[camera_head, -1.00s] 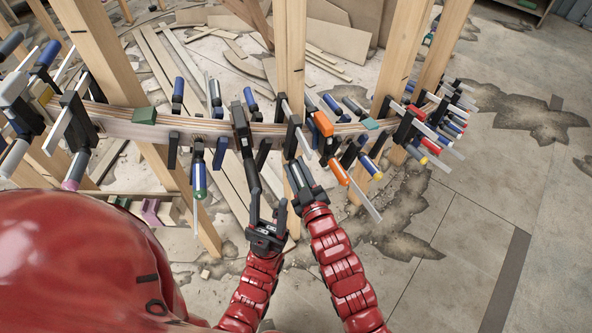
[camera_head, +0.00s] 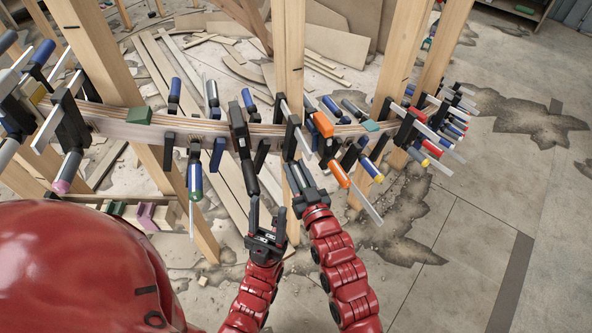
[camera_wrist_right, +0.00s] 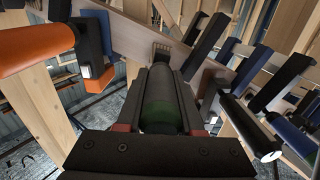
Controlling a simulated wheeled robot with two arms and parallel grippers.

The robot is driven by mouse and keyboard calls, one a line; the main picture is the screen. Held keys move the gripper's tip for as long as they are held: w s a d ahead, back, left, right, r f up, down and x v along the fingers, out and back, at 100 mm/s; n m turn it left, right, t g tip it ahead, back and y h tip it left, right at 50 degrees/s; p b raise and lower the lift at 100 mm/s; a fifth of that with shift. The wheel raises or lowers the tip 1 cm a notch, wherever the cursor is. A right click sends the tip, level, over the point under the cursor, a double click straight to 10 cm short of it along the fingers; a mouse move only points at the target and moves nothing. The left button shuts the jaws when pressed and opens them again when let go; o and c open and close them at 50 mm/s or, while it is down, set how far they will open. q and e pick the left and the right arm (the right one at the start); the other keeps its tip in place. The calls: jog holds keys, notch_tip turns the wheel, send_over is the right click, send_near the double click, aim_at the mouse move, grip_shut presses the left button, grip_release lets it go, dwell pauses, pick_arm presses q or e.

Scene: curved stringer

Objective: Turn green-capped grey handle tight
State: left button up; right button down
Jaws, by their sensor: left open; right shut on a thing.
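The grey handle (camera_wrist_right: 158,92) with a green end (camera_wrist_right: 160,122) lies between the jaws of my right gripper (camera_wrist_right: 162,100) in the right wrist view. Its far end reaches toward the clamp at the wooden beam. In the head view my right gripper (camera_head: 303,178) is shut around this handle below the curved beam, and it hides most of the handle. My left gripper (camera_head: 267,212) is open and empty, low and to the left of the right one, below a black-handled clamp (camera_head: 249,176).
The curved laminated beam (camera_head: 205,130) carries several clamps close together on both sides. An orange-handled clamp (camera_head: 338,172) stands just right of my right gripper. Wooden posts (camera_head: 290,50) rise behind. The floor (camera_head: 480,230) at the right is clear.

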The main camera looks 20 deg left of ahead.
jog(key=shift+f, duration=0.15)
jog(key=c, duration=0.5)
grip_release()
jog(key=shift+c, duration=0.2)
jog(key=v, duration=1.7)
jog(key=shift+s+d, duration=0.1)
jog(key=shift+d, duration=0.1)
